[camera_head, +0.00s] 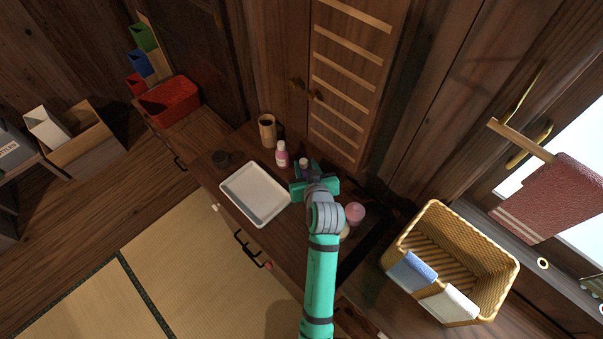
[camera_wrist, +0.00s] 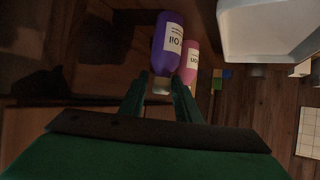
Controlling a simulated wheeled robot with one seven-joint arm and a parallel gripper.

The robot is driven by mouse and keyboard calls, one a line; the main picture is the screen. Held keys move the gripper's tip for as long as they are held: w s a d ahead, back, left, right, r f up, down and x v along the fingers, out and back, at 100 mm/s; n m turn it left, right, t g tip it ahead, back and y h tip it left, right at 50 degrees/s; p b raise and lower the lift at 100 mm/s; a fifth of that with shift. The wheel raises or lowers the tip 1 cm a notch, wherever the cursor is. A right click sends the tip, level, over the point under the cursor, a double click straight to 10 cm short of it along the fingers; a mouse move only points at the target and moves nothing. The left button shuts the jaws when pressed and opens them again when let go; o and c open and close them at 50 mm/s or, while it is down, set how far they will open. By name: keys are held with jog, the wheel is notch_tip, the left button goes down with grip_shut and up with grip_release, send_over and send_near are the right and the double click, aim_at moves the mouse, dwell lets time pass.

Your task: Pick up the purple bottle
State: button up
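The purple bottle (camera_wrist: 167,45) has a white "Oil" label and a pale cap. In the wrist view its cap end lies between the tips of my gripper (camera_wrist: 160,88). The fingers are spread, with a gap showing at the left of the cap, so my gripper looks open. In the head view my gripper (camera_head: 307,180) is over the wooden counter, and the bottle (camera_head: 304,166) is mostly hidden just beyond it. Whether a finger touches the bottle cannot be told.
A pink bottle (camera_head: 282,156) stands close to the purple one, left of it in the head view. A white tray (camera_head: 249,207) is to the left. A brown cup (camera_head: 267,131) is behind, near the cabinet doors. A pink round thing (camera_head: 355,212) is right of my wrist.

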jog(key=shift+w+a+f, duration=0.1)
jog(key=shift+w+a, duration=0.2)
jog(key=shift+w, duration=0.05)
jog(key=x, duration=0.4)
jog(key=shift+w+a, duration=0.15)
jog(key=shift+a, duration=0.05)
jog(key=shift+w+a+f, duration=0.1)
jog(key=shift+w+f, duration=0.05)
jog(key=shift+a, duration=0.1)
jog(key=c, duration=0.7)
grip_shut()
